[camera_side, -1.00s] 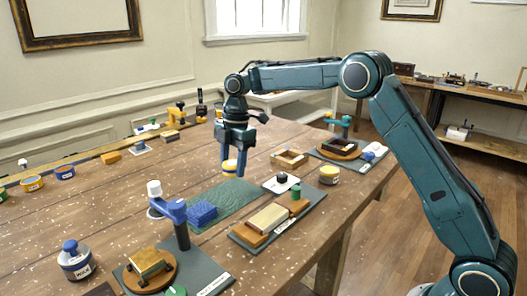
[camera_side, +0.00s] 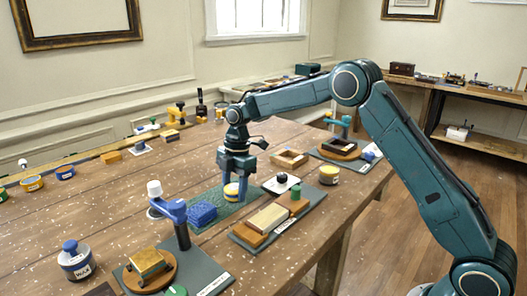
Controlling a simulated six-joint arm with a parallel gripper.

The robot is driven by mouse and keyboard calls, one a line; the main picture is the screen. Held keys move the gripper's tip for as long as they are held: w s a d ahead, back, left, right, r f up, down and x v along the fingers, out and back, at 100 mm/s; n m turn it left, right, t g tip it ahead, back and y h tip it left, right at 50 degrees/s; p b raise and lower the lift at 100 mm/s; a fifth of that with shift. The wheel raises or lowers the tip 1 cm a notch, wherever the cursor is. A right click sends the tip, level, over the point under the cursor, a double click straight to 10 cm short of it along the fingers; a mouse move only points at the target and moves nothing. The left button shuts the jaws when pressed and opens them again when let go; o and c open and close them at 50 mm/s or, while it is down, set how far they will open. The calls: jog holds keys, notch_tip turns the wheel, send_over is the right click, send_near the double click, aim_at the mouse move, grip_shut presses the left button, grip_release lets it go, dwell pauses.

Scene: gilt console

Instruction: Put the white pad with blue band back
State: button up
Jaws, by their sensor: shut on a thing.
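My gripper (camera_side: 235,196) is shut on a small round yellow-and-white thing (camera_side: 230,190), low over the green mat (camera_side: 234,213). The fingers partly cover it, and I see no blue band on its visible side. I cannot tell whether it touches the mat. A blue block (camera_side: 202,214) lies on the mat, left of my gripper. I cannot clearly single out a white pad with a blue band. A white-topped piece (camera_side: 154,189) stands behind a blue clamp arm (camera_side: 172,209). A white jar (camera_side: 77,265) with blue parts stands at the front left.
A grey board with tan blocks (camera_side: 268,218) lies right of the mat. The table's left middle is clear.

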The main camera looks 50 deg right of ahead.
aim_at(237, 185)
jog(key=shift+f, duration=0.2)
jog(key=o, duration=1)
jog(key=shift+o, duration=0.2)
jog(key=shift+r, duration=0.15)
notch_tip(237, 185, up, 12)
jog(key=d, duration=0.1)
jog(key=shift+d, duration=0.35)
dwell(0.6)
